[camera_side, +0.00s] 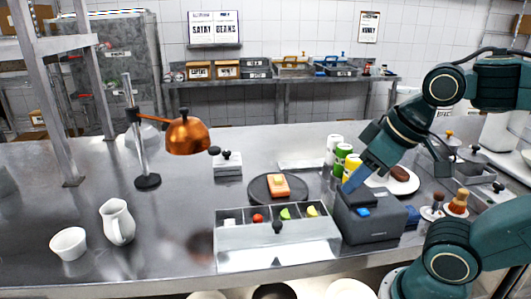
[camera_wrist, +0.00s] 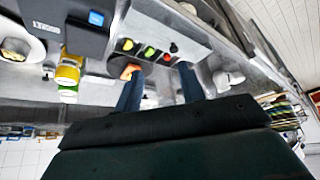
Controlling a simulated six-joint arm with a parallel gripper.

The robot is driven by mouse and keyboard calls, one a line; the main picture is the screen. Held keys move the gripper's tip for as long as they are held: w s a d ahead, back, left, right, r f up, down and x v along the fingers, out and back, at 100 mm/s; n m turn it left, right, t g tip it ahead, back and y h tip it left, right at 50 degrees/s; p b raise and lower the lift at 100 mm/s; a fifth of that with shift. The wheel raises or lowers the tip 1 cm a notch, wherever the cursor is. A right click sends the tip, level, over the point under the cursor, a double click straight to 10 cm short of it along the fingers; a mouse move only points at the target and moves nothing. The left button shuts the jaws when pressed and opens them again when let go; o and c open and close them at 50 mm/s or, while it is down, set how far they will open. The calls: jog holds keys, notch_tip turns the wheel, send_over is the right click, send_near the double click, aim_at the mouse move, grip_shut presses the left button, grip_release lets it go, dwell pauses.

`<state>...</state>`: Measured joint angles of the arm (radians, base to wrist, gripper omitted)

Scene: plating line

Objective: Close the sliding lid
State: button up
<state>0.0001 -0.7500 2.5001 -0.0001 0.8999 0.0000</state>
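A steel box (camera_side: 225,245) with several compartments stands at the front of the counter. Red, green and yellow pieces show in its open compartments. A black knob (camera_side: 277,227) stands at its near side, in front of the pieces; I cannot clearly tell the lid from the box's front. In the wrist view the box (camera_wrist: 185,22) and knob (camera_wrist: 173,48) show upside down beyond my fingers. My gripper (camera_side: 352,182) is above the dark printer-like box, right of the steel box. In the wrist view my gripper (camera_wrist: 159,73) has two blue fingers wide apart, with nothing held.
The dark box (camera_side: 370,222) stands right beside the steel box. A round black board (camera_side: 262,196) with an orange block (camera_side: 279,185) lies behind it. Cans (camera_side: 343,155), a copper lamp (camera_side: 188,136) and a white jug (camera_side: 117,222) stand around.

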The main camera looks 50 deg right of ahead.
jog(key=shift+w, duration=0.1)
jog(key=c, duration=0.7)
jog(key=shift+w+a+r+n, duration=0.1)
jog(key=shift+w+a+n, duration=0.35)
jog(key=shift+n, duration=0.35)
grip_shut()
jog(key=w+a+f+n+g+y, duration=0.2)
jog(key=w+n, duration=0.4)
jog(key=n, duration=0.4)
jog(key=w+a+f+n+g+y, duration=0.1)
jog(key=w+a+f+n+g, duration=0.1)
jog(key=w+n, duration=0.5)
jog(key=f+n+g, duration=0.1)
jog(key=n+g, duration=0.1)
jog(key=n, duration=0.1)
jog(key=shift+w+g+y, duration=0.25)
jog(key=shift+g+y, duration=0.15)
